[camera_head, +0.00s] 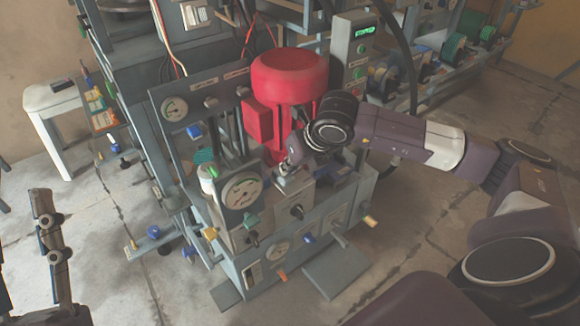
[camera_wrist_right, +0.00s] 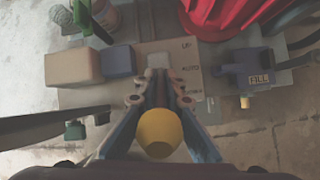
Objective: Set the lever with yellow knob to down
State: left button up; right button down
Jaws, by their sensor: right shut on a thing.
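The yellow knob (camera_wrist_right: 160,132) of the lever sits between the two fingers of my right gripper (camera_wrist_right: 158,92) in the wrist view. The fingers close in around the lever just past the knob, toward a pale label plate (camera_wrist_right: 186,68) with printed position words, the top one reading UP. The lever's shaft is mostly hidden by the fingers. In the head view my right gripper (camera_head: 291,158) is at the top of the grey press, in front of the red motor; the knob is hidden there. My left gripper (camera_head: 50,228) hangs at the far left, away from the press.
The red motor housing (camera_head: 290,80) stands close behind my right gripper. A round gauge (camera_head: 242,191) and several coloured knobs are on the press front. In the wrist view, a blue-grey valve labelled FILL (camera_wrist_right: 258,77) is to the right.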

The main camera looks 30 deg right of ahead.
jog(key=c, duration=2)
grip_release()
jog(key=shift+c, duration=0.2)
jog(key=v, duration=1.2)
